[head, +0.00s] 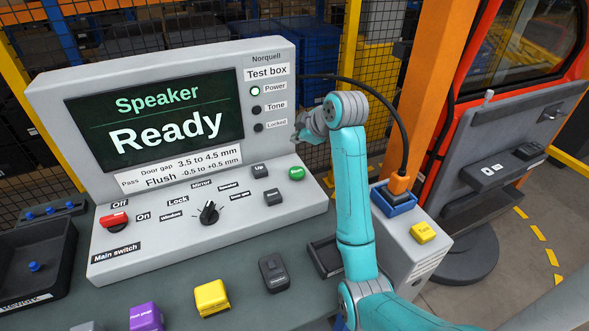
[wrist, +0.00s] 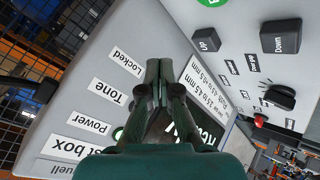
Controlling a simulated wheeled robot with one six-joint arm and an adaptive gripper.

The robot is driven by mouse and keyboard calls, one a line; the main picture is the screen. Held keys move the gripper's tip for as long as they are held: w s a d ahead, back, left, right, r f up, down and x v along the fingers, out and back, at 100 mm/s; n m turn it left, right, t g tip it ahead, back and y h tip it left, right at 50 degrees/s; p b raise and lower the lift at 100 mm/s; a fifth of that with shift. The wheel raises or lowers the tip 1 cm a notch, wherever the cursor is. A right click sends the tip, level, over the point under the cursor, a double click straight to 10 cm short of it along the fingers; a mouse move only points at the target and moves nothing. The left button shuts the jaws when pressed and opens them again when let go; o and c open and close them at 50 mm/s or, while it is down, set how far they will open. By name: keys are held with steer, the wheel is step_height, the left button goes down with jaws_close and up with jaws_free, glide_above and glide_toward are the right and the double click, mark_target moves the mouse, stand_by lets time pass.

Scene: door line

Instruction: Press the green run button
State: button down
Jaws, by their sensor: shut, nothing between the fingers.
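The green run button (head: 297,173) sits at the right end of the test box's sloped control panel. It also shows in the wrist view, cut off at the top edge (wrist: 210,2). My gripper (head: 298,136) is shut and empty, above the green button and near the right edge of the upright screen panel. In the wrist view its closed fingertips (wrist: 158,66) point toward the box, with the button off to the upper right. I see no contact with the button.
Black Up (head: 260,171) and Down (head: 273,197) keys sit left of the green button. The screen (head: 155,118) reads "Speaker Ready", and the Power lamp (head: 255,91) is lit green. A rotary knob (head: 208,212) and red main switch (head: 114,221) lie farther left.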

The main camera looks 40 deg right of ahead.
mark_target(294, 169)
steer(key=shift+f, duration=4.4)
steer(key=shift+f, duration=0.15)
steer(key=shift+f, duration=0.3)
steer(key=shift+f, duration=0.5)
steer(key=shift+r, duration=0.95)
steer(key=shift+r, duration=2.5)
